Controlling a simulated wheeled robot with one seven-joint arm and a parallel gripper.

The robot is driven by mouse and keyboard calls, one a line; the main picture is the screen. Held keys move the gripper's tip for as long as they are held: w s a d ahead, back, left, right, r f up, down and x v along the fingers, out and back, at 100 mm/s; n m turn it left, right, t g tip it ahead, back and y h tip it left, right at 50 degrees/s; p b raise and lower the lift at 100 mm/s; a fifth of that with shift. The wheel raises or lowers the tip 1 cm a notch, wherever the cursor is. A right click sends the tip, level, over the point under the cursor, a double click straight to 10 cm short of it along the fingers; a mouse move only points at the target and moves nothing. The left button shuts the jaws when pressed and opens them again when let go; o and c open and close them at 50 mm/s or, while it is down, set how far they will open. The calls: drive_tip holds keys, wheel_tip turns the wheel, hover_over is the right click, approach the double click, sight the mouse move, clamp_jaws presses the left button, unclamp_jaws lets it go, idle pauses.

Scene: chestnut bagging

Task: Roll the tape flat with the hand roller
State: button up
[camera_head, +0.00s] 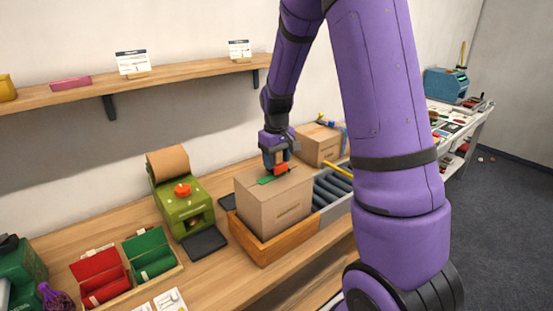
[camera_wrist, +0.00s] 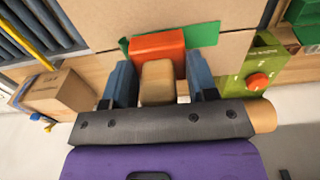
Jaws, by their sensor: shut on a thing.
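My gripper (camera_head: 277,162) is over the top of a closed cardboard box (camera_head: 278,218). It is shut on the hand roller (camera_head: 281,169), which has an orange-red head and a tan handle between the blue fingers in the wrist view (camera_wrist: 158,46). A strip of green tape (camera_head: 266,180) lies across the box top. It also shows on both sides of the roller head in the wrist view (camera_wrist: 206,34). The roller head is at the tape and covers its middle. I cannot tell whether it presses on it.
The box stands in a wooden tray (camera_head: 262,250) on the bench. A green tape dispenser (camera_head: 183,207) stands to its left, with red and green bins (camera_head: 150,245) farther left. Grey conveyor rollers (camera_head: 330,190) and a second carton (camera_head: 316,146) are at the right and behind.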

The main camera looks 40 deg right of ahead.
drive_tip(key=shift+f, duration=0.45)
idle(0.7)
